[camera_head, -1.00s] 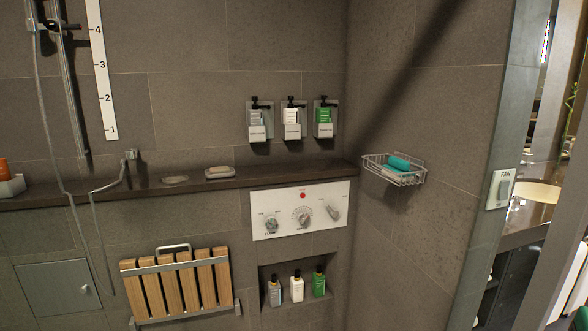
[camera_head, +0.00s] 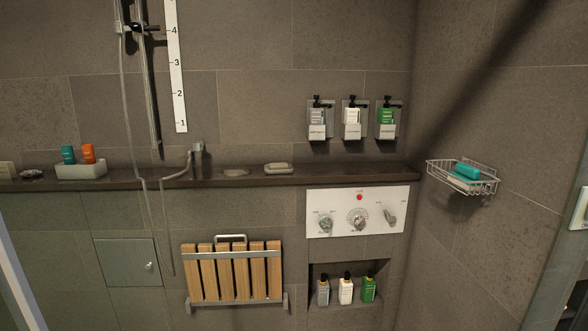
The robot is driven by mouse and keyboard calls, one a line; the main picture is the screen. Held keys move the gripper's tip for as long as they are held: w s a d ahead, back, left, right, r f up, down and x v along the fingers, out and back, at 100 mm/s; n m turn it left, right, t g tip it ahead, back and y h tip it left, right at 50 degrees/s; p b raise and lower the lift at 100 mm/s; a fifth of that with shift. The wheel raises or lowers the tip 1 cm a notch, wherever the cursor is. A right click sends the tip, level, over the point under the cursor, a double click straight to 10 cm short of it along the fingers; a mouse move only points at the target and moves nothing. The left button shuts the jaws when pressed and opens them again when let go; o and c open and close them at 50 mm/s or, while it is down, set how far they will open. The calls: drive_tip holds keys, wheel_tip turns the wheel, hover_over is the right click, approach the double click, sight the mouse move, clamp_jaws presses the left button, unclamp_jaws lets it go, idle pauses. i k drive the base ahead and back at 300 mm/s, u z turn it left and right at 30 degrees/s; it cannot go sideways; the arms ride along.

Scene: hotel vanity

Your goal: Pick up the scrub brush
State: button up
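I cannot pick out a scrub brush for certain. A wire basket (camera_head: 490,188) on the right wall holds a teal object (camera_head: 467,171) lying on something pale; it may be the brush, but it is too small to tell. On the dark ledge (camera_head: 350,174) lie a soap dish with a pale bar (camera_head: 278,168), a flat round item (camera_head: 235,172) and a small dark item (camera_head: 31,174) at the far left. My gripper is not in view.
A pale tray (camera_head: 82,172) on the ledge holds teal and orange bottles. Wall dispensers (camera_head: 352,120) hang above a white control panel (camera_head: 342,219). A folded wooden seat (camera_head: 234,275) is below, beside a niche with bottles (camera_head: 346,290). A shower hose (camera_head: 130,100) hangs left.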

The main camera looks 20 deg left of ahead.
sight(467, 173)
drive_tip(key=z, duration=1.4)
drive_tip(key=k, duration=0.8)
drive_tip(key=u, duration=1.45)
drive_tip(key=i, duration=1)
drive_tip(key=u, duration=0.05)
